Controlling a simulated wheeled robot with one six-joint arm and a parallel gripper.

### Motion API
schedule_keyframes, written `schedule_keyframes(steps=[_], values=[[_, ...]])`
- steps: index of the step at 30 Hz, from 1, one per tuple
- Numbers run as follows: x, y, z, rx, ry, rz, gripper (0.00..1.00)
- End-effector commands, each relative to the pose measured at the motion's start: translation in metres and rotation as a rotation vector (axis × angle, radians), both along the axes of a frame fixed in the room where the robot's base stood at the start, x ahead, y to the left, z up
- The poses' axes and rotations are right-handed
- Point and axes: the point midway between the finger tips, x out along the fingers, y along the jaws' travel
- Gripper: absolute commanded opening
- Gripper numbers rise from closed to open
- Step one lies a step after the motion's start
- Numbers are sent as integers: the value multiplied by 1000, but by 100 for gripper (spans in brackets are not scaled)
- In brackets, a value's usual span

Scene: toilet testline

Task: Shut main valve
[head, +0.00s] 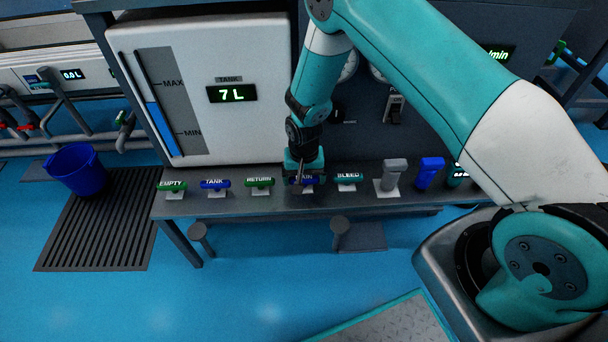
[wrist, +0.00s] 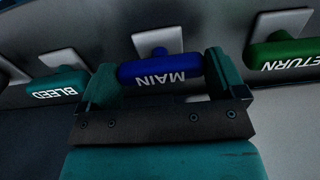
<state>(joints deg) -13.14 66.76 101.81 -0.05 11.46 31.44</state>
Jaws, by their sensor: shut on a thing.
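The main valve is a blue handle lettered MAIN (wrist: 160,70) in the wrist view, lying across between my two fingers. In the head view only part of the main valve (head: 307,181) shows, because my gripper (head: 304,172) covers most of it. My gripper, also in the wrist view (wrist: 165,85), is shut on the blue handle, one finger at each end of it. The handle lies crosswise, in line with the row of handles on the bench.
On the bench (head: 330,202) stand green RETURN (head: 260,182) and teal BLEED (head: 347,178) handles close on either side. Blue TANK (head: 215,184) and green EMPTY (head: 172,187) are farther left. A tank display (head: 231,93) reads 7 L. A blue bucket (head: 75,170) stands at left.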

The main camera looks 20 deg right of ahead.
Motion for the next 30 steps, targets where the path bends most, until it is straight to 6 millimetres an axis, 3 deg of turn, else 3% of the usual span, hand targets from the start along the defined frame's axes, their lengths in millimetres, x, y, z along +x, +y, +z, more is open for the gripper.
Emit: schedule_keyframes(steps=[13, 14, 15, 24, 30], values=[[2, -1, 1, -3, -4, -14, 66], [2, -1, 1, -3, -4, -14, 92], [2, -1, 1, -3, -4, -14, 100], [1, -1, 4, -1, -3, -11, 100], [2, 0, 38, 0, -5, -11, 100]])
